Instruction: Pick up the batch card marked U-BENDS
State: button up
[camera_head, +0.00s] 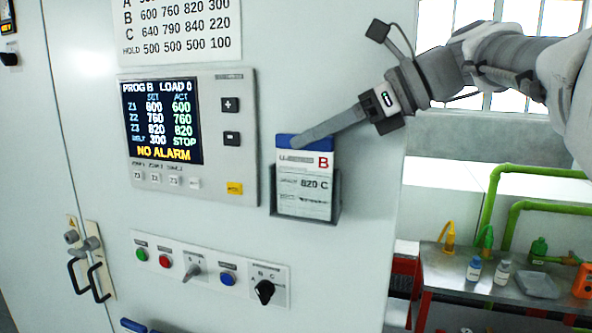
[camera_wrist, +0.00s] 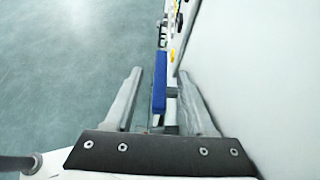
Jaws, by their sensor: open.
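The batch card (camera_head: 304,185), white with a blue top band, stands upright in a grey holder (camera_head: 274,200) on the cabinet front. Its top line begins with "U-" and the rest is partly blurred; a red B and "820 C" also show. My gripper (camera_head: 300,142) comes in from the upper right, its near finger in front of the card's blue top. In the wrist view my gripper (camera_wrist: 163,85) is open, with the card's blue edge (camera_wrist: 160,82) between the two fingers. I see a gap on the left finger's side; contact on the right is unclear.
The control display (camera_head: 160,122) is left of the holder, with a row of knobs and buttons (camera_head: 205,270) below. Another blue-topped item (camera_head: 133,325) shows at the bottom edge. A metal table (camera_head: 455,275) with bottles stands at right.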

jog(key=shift+x, duration=1.05)
grip_shut()
